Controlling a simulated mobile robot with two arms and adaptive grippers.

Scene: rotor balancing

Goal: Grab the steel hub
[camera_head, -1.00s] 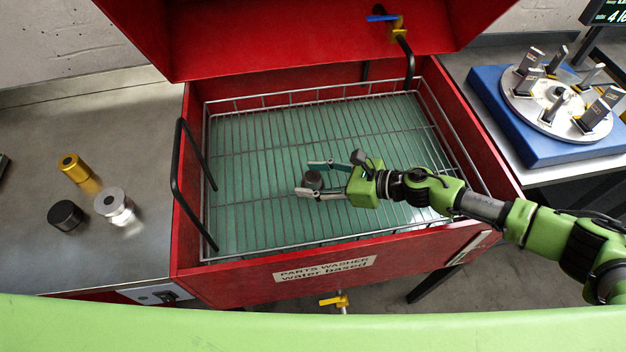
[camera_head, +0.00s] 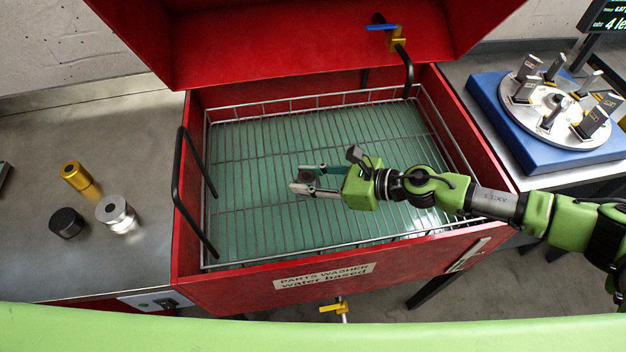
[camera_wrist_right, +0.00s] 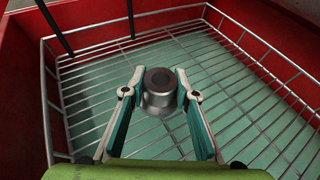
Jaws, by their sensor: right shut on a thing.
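The steel hub (camera_head: 306,176) is a small grey cylinder in the wire basket of the parts washer. In the right wrist view the steel hub (camera_wrist_right: 160,90) shows a flared base and a dark hole in its top, and stands upright. My right gripper (camera_head: 299,180) reaches in from the right and is shut on the hub, one finger on each side. In the right wrist view my right gripper's (camera_wrist_right: 159,82) fingertips flank the hub. Whether the hub touches the basket floor is hard to tell. My left gripper is not in view.
The wire basket (camera_head: 262,101) is otherwise empty inside the red washer (camera_head: 225,285). On the left bench stand a gold part (camera_head: 76,176), a black part (camera_head: 66,223) and a silver part (camera_head: 115,211). A rotor disc (camera_head: 540,111) sits on a blue base (camera_head: 500,118) at right.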

